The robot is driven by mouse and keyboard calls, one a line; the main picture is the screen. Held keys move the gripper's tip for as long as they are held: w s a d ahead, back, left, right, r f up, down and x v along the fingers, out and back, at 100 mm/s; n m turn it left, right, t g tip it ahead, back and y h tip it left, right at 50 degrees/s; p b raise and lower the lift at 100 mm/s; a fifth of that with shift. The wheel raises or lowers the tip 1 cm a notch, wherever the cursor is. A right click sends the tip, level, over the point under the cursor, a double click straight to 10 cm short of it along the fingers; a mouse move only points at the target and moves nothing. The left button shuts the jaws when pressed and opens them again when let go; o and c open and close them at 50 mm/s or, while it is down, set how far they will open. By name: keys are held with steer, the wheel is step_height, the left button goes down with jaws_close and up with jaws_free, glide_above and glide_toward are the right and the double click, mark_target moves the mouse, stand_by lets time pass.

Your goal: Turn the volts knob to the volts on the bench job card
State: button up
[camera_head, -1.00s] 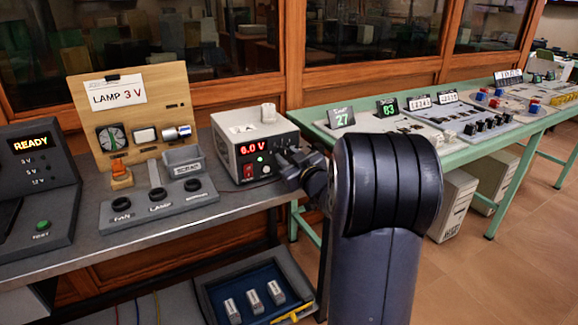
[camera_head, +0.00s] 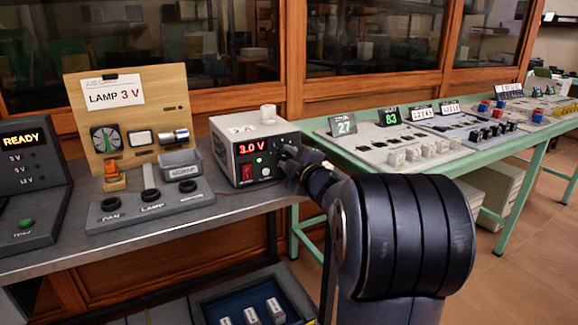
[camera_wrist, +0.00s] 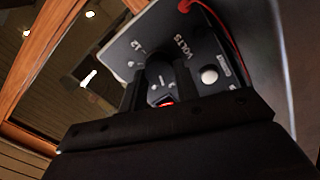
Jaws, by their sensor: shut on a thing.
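The power supply (camera_head: 232,150) is a pale box on the bench, and its red display (camera_head: 252,147) reads 3.0 V. The bench job card (camera_head: 113,93) on the wooden board reads LAMP 3 V. My gripper (camera_head: 287,158) is at the right part of the supply's front. In the wrist view my gripper (camera_wrist: 160,85) is shut on the volts knob (camera_wrist: 160,72), with a finger on each side. The VOLTS label (camera_wrist: 181,44) and a 12 mark show beside the knob. The knob's pointer is not clear.
A grey base (camera_head: 150,207) with FAN and LAMP sockets stands left of the supply. A READY box (camera_head: 30,185) is at the far left. A red lead (camera_wrist: 225,40) hangs by the panel. A green table (camera_head: 345,155) with other exhibits extends right.

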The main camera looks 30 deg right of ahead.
steer(key=shift+f+n+b, duration=0.1)
steer(key=shift+n+b, duration=0.5)
steer(key=shift+n, duration=0.4)
steer(key=o, duration=1)
steer(key=shift+s, duration=0.1)
steer(key=s+p, duration=0.2)
steer(key=s, duration=0.8)
steer(key=shift+s+d, duration=0.15)
steer(key=shift+s, duration=0.2)
steer(key=shift+w, duration=0.1)
